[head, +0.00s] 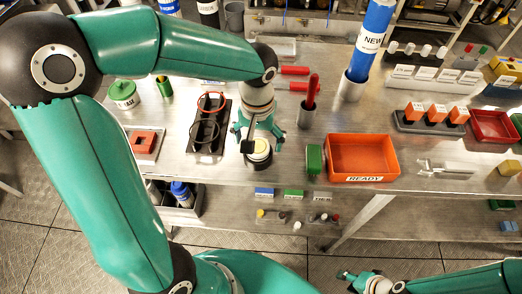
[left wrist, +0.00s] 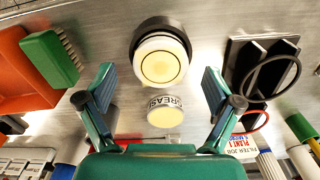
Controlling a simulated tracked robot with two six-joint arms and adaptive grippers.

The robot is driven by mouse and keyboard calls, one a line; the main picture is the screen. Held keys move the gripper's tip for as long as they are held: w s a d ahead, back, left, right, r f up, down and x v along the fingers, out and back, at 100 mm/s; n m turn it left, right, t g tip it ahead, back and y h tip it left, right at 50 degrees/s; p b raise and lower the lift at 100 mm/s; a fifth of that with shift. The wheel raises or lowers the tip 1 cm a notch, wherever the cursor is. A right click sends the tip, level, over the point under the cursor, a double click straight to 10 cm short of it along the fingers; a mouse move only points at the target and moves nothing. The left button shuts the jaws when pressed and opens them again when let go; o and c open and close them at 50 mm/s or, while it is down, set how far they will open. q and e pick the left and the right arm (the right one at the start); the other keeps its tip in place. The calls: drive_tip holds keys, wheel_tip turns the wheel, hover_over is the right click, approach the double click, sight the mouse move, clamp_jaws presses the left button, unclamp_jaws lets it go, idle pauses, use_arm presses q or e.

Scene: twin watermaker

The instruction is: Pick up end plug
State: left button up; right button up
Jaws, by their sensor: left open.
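A round cream-topped piece with a black ring, which looks like the end plug (head: 259,148), stands on the metal bench near its front edge. It also shows at the top middle of the left wrist view (left wrist: 161,60). My left gripper (head: 259,135) is open above the bench, close behind the plug. In the left wrist view its two fingers (left wrist: 159,85) are spread wide with nothing held, and the plug lies just beyond the fingertips. My right gripper (head: 360,281) is low at the bottom, away from the bench.
A black tray (head: 197,140) with rings stands left of the plug. A green brush (head: 315,160) and an orange READY bin (head: 362,157) stand to the right. A red-handled tool in a cup (head: 305,116) and a blue NEW cylinder (head: 369,42) stand behind.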

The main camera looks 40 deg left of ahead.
use_arm(q)
wheel_tip(320, 180, down, 2)
drive_tip(key=shift+f, duration=0.15)
drive_tip(key=c, duration=1.4)
